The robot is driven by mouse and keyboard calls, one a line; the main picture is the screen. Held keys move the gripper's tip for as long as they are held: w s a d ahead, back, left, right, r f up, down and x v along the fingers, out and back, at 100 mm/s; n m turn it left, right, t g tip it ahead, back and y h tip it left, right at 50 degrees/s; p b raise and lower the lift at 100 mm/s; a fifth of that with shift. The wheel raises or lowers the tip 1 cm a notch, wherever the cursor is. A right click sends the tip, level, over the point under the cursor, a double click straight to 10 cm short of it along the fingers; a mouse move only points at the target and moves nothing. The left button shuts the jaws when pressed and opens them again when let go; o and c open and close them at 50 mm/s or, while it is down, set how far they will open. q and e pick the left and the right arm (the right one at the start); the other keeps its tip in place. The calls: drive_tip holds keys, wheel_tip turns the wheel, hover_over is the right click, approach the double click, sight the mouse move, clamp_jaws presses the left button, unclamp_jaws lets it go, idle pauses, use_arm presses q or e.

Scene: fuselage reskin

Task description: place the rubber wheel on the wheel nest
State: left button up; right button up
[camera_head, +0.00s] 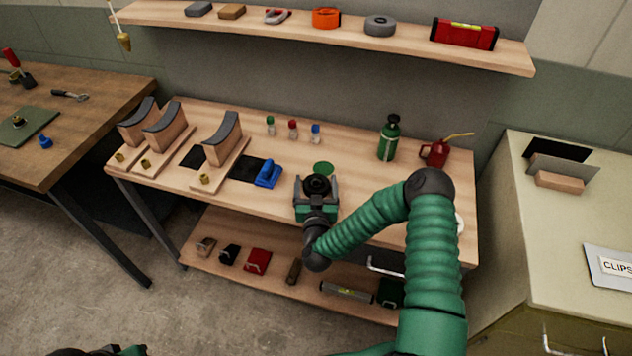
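My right gripper (317,184) is over the front middle of the workbench, its two fingers pointing away from me. A dark round piece (317,183), which looks like the rubber wheel, sits between the fingers. I cannot tell whether they press on it or whether it touches the bench. A flat green disc (322,168) lies on the bench just beyond the gripper and is partly covered. It may be the wheel nest, but I cannot be sure.
Curved wooden formers (222,148) and a blue tool (268,174) stand left of the gripper. Small bottles (292,129), a green bottle (389,138) and a red oil can (437,152) stand at the back. A loaded shelf (350,32) hangs above. The workbench (352,157) is bare between the disc and green bottle.

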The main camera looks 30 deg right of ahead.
drive_tip(key=shift+o, duration=0.5)
drive_tip(key=shift+w+a, duration=0.15)
drive_tip(key=shift+a, duration=0.05)
drive_tip(key=shift+d, duration=0.1)
drive_tip(key=shift+s, duration=0.3)
drive_tip(key=v, duration=0.8)
drive_tip(key=shift+s+a+r+p, duration=0.1)
drive_tip(key=shift+s+a+p, duration=0.1)
drive_tip(key=shift+a+p, duration=0.15)
drive_tip(key=b, duration=0.4)
drive_tip(key=s+a+b, duration=0.1)
drive_tip(key=b, duration=0.3)
drive_tip(key=shift+s+f+b, duration=0.25)
drive_tip(key=shift+f+b, duration=0.05)
drive_tip(key=shift+s+a+r+b, duration=0.1)
drive_tip(key=shift+s+r+b, duration=0.1)
drive_tip(key=shift+s+b, duration=0.35)
drive_tip(key=shift+a+r, duration=0.1)
drive_tip(key=shift+r, duration=0.1)
